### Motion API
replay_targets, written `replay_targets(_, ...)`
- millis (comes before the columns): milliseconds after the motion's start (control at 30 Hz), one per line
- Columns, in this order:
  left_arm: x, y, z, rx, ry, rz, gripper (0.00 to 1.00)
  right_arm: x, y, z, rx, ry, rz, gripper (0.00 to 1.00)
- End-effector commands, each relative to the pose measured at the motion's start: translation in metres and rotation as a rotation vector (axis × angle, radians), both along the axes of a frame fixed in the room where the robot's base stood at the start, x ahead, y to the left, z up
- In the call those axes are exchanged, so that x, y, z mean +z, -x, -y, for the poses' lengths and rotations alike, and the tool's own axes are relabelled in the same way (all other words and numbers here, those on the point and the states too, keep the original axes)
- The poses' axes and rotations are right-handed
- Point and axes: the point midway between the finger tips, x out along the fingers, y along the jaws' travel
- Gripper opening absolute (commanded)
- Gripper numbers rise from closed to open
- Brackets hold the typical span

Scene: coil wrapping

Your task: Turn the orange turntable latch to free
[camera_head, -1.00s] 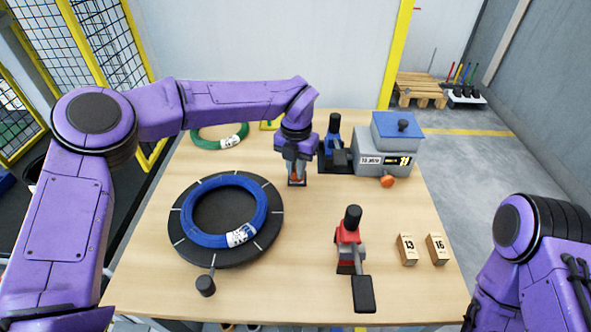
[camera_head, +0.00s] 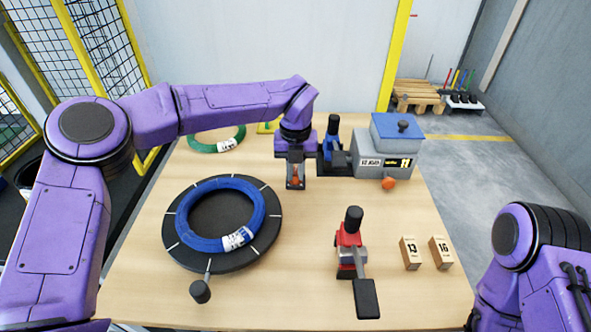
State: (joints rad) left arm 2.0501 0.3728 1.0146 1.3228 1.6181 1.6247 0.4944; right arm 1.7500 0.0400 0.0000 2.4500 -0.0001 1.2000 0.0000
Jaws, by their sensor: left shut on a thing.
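The orange turntable latch (camera_head: 295,171) is a small orange piece on a dark base, behind and to the right of the turntable. My left gripper (camera_head: 295,178) points down over it and is shut on it; the fingers hide part of the latch. The black turntable (camera_head: 208,265) lies on the left of the table, with white marks on its rim and a crank knob (camera_head: 201,291) at its front. A blue coil (camera_head: 188,238) with a white label lies on it. My right gripper is out of view; only its arm shows at the right edge.
A grey machine (camera_head: 372,163) with a blue lid and orange knob (camera_head: 389,184) and a blue-handled tool (camera_head: 332,135) stand close right of my left gripper. A red clamp (camera_head: 347,238) and blocks marked 13 (camera_head: 411,253) and 16 (camera_head: 441,253) stand front right. A green coil (camera_head: 203,148) lies behind.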

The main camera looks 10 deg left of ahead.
Motion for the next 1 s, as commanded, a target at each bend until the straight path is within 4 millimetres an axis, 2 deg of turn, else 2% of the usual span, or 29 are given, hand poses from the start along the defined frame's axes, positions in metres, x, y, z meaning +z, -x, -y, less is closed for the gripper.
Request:
replay_targets(200, 0.002, -0.002, -0.001, 0.003, 0.002, 0.007, 0.0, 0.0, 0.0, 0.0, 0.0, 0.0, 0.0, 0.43)
replay_targets(233, 0.002, -0.002, -0.001, 0.003, 0.002, 0.007, 0.26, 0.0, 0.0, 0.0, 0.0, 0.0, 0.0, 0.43)
replay_targets(300, 0.002, -0.001, -0.001, 0.003, 0.001, 0.005, 0.41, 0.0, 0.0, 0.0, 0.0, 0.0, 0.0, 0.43)
replay_targets(567, 0.002, -0.001, 0.0, 0.001, 0.0, 0.003, 0.41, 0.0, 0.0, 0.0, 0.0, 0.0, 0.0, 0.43)
replay_targets(667, 0.009, -0.001, 0.0, 0.002, 0.0, 0.004, 0.41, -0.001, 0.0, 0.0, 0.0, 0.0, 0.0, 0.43)
replay_targets(1000, 0.086, -0.001, 0.0, 0.003, 0.001, 0.006, 0.41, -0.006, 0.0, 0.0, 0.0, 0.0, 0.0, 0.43)
